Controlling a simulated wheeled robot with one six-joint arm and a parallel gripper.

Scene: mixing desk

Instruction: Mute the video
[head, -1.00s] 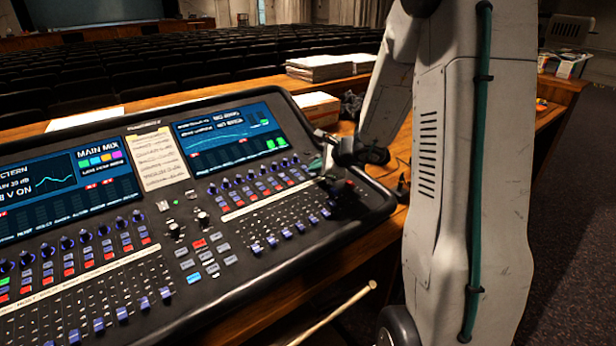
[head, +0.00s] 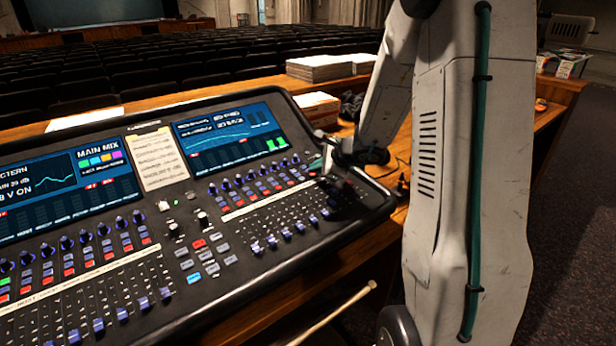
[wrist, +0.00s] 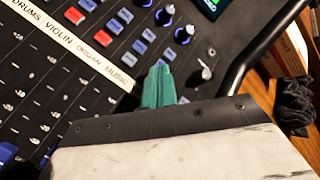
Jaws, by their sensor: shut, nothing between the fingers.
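The mixing desk (head: 262,268) fills the left and middle of the head view. Its right end has channel columns with knobs, blue buttons, red buttons and faders. In the wrist view, the label strip (wrist: 62,40) reads DRUMS, VIOLIN, ORGAN and MUSIC; no VIDEO label is readable, as my gripper covers the strip's right end. My gripper (wrist: 160,72) has green fingertips, shut and empty, at the rightmost column. They are just below its blue button (wrist: 168,53), with a bit of red at their tips. I cannot tell whether they touch or press it. The head view shows my gripper (head: 322,166) over the desk's right end.
A silver toggle (wrist: 206,70) lies right of my fingertips, near the desk's raised rim. Paper stacks (head: 318,68) and a dark cable bundle (wrist: 296,104) are beyond the desk. A wooden stick (head: 335,312) points up from below.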

